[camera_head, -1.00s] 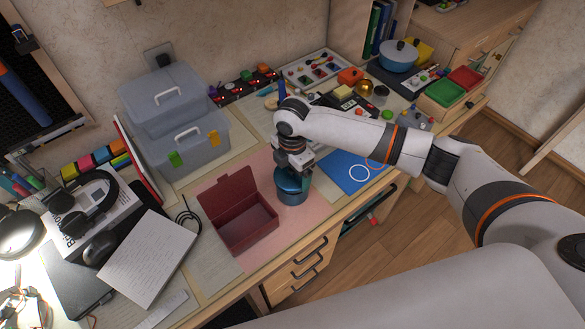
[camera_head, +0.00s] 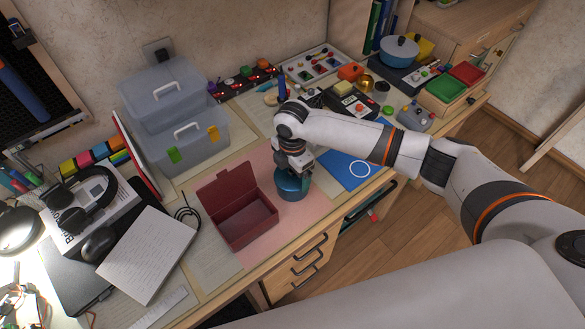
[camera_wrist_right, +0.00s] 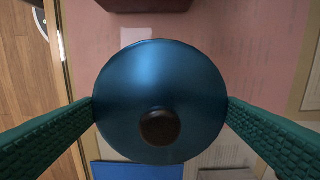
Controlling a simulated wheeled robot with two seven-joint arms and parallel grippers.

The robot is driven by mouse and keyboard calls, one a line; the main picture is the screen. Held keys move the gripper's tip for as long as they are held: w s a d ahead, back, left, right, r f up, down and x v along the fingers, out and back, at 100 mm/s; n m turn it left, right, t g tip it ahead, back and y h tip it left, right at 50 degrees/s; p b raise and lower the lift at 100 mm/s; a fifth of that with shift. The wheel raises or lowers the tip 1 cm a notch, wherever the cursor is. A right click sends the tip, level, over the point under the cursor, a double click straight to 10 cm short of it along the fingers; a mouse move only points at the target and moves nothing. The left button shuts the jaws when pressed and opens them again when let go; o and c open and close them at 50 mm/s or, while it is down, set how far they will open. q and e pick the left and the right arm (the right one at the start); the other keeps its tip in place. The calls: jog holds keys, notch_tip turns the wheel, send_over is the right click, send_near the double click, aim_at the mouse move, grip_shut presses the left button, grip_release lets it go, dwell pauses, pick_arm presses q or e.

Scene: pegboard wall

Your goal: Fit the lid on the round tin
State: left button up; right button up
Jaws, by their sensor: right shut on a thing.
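The round tin (camera_head: 292,193) is blue and stands upright on the pink mat, right of the open red box. The blue lid (camera_wrist_right: 160,85), round with a dark knob, fills the middle of the right wrist view. My right gripper (camera_head: 294,168) points down over the tin. Its green-padded fingers in the right wrist view (camera_wrist_right: 160,105) are shut on the lid's opposite edges. The lid is over the tin and hides its opening; I cannot tell whether it is fully seated. My left gripper is not in view.
The red box (camera_head: 238,212) with raised lid stands close to the left of the tin. A blue sheet (camera_head: 349,170) lies to the right. Clear storage boxes (camera_head: 182,135) stand behind left. Bare pink mat (camera_head: 290,225) shows in front of the tin.

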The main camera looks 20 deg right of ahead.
jog(key=o, duration=0.7)
notch_tip(320, 180, up, 12)
jog(key=shift+f+b, duration=0.1)
jog(key=shift+b, duration=0.35)
